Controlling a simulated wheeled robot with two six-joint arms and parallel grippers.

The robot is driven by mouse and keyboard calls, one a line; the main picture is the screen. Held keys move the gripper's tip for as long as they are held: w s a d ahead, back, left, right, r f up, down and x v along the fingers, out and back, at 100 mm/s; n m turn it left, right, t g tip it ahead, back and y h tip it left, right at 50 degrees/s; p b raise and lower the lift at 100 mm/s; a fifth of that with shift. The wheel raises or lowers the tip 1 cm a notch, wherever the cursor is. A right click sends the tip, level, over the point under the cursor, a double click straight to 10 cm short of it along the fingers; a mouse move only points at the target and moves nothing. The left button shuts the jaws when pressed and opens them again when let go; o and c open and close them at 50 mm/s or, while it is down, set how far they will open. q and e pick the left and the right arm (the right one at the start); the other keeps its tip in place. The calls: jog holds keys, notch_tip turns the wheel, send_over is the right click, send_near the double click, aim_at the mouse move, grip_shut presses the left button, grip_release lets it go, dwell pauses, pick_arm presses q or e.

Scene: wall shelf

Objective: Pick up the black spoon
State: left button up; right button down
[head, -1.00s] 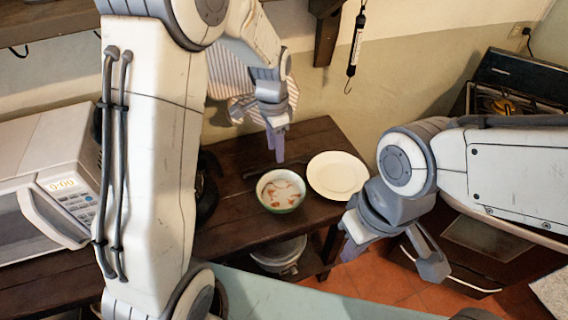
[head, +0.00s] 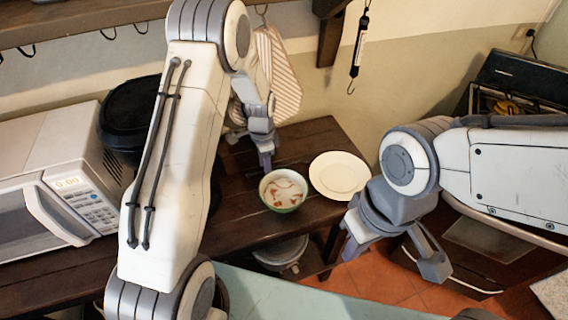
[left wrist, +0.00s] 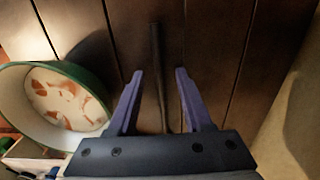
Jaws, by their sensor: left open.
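The black spoon (left wrist: 156,62) lies on the dark wooden table in the left wrist view. Only its dark, thin shape shows, and it is hard to tell from the boards. In the head view my left arm mostly hides it. My left gripper (head: 265,163) is over the table behind the bowl. In the left wrist view its open jaws (left wrist: 160,88) have one finger on each side of the spoon, with gaps between. My right gripper (head: 390,255) is open and empty in front of the table's right end, away from the spoon.
A green-rimmed bowl (head: 283,190) stands close to my left gripper and also shows in the left wrist view (left wrist: 52,105). A white plate (head: 339,175) is to its right. A microwave (head: 50,180) stands at left. A striped cloth (head: 280,75) hangs behind.

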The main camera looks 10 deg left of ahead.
pick_arm(q)
grip_shut()
jog(key=shift+r, duration=0.15)
